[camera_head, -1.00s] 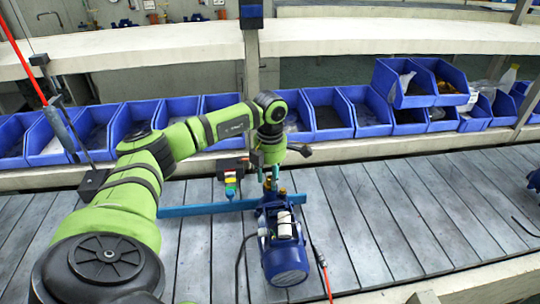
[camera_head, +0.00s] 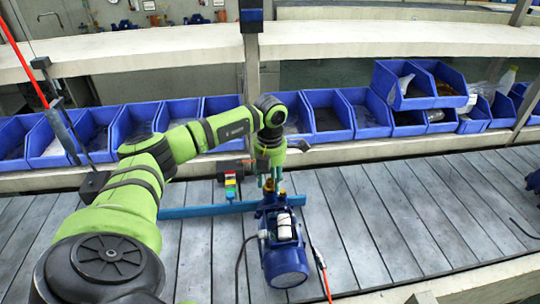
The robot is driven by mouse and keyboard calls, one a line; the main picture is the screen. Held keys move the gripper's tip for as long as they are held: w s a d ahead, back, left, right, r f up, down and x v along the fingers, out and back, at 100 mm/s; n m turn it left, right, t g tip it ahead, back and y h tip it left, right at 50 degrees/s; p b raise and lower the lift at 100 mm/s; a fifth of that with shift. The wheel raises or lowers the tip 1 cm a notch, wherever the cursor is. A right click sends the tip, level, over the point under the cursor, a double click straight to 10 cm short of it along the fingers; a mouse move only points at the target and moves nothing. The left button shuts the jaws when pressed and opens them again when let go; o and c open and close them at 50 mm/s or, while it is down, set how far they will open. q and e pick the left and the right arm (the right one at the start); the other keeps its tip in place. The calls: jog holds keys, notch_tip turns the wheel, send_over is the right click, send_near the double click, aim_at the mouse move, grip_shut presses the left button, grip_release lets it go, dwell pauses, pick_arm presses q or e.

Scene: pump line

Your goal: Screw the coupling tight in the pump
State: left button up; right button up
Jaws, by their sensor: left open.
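A blue pump (camera_head: 284,248) with a white part on its top stands on the slatted grey conveyor, its round motor end toward me. Brass-coloured fittings (camera_head: 282,194) show at its far end. My left gripper (camera_head: 270,183) points down at that far end, right by the fittings, and its fingers are open. I cannot tell whether the fingers touch a fitting. I cannot make out the coupling clearly; it is small and partly hidden by the gripper. My right gripper is not in view.
A blue bar (camera_head: 205,210) lies across the conveyor left of the pump. A small red, yellow and green block (camera_head: 230,185) stands by it. Blue bins (camera_head: 329,115) line the shelf behind. A red cable (camera_head: 323,274) runs beside the pump.

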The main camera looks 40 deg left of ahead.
pick_arm(q)
jog(key=shift+n+p, duration=0.3)
jog(key=shift+n, duration=1.3)
jog(key=shift+c, duration=0.4)
grip_shut()
jog(key=shift+a+f+m+b, duration=0.1)
jog(key=shift+m+b, duration=0.25)
jog(key=shift+m, duration=1.45)
